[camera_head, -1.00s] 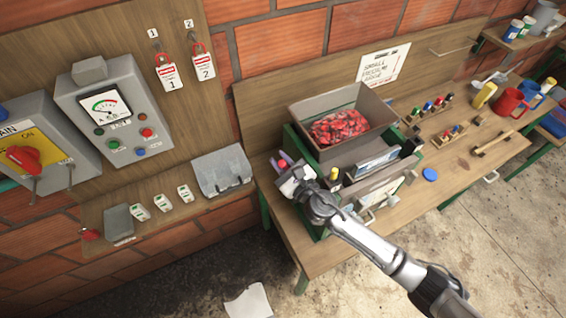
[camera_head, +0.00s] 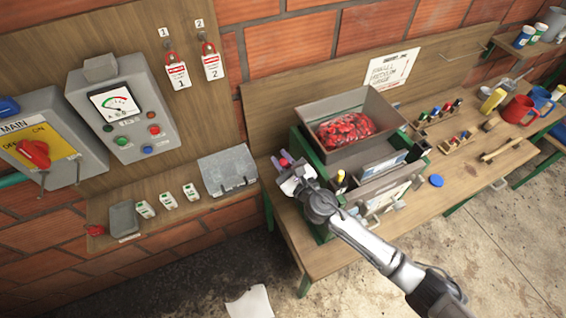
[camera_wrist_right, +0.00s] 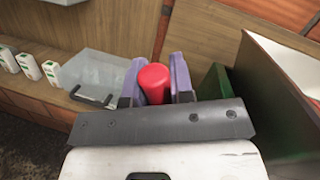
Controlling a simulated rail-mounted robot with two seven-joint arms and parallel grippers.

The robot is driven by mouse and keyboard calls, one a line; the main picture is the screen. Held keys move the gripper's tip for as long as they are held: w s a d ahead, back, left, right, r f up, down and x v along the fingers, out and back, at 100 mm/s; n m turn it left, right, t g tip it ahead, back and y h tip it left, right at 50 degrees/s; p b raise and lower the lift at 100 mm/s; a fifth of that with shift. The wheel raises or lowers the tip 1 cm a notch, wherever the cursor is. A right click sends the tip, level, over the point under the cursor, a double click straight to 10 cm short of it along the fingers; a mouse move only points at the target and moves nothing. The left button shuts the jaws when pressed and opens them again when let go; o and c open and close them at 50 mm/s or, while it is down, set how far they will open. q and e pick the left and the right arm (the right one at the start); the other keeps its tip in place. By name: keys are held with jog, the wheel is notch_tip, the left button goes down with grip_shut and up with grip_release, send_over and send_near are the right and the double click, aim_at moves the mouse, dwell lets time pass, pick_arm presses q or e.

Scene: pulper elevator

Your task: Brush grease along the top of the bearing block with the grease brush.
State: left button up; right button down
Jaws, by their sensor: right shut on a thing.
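My right gripper (camera_head: 285,165) is at the left side of the green-framed unit (camera_head: 312,151) on the bench. In the right wrist view its purple fingers (camera_wrist_right: 154,80) are shut on a red, round-ended cylinder (camera_wrist_right: 153,84). The red piece also shows small in the head view (camera_head: 284,162). Only its red end is clear, so I cannot tell whether it is the grease brush's handle. No bristles show. I cannot make out the bearing block. My left gripper is not in view.
A grey tray of red pieces (camera_head: 378,98) tops the unit. A grey box (camera_head: 228,172) sits on the wall shelf to the left. The bench's front right is fairly clear.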

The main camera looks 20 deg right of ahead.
aim_at(288, 164)
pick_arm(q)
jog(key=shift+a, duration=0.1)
pick_arm(e)
jog(key=shift+w+d+r, duration=0.2)
jog(key=shift+d+r, duration=0.05)
jog(key=shift+d, duration=0.1)
jog(key=shift+s+r+p, duration=0.25)
jog(key=shift+p, duration=0.05)
jog(key=shift+s+d, duration=0.2)
jog(key=shift+s, duration=0.15)
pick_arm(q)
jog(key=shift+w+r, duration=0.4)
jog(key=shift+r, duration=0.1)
pick_arm(e)
jog(key=shift+s, duration=0.15)
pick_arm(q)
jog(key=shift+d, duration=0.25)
pick_arm(e)
jog(key=shift+s+f, duration=0.1)
jog(key=shift+s+d+p, duration=0.15)
jog(key=shift+s+p, duration=0.35)
jog(key=shift+s, duration=0.3)
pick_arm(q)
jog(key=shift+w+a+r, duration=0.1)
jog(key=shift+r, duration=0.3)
pick_arm(e)
jog(key=shift+s, duration=0.1)
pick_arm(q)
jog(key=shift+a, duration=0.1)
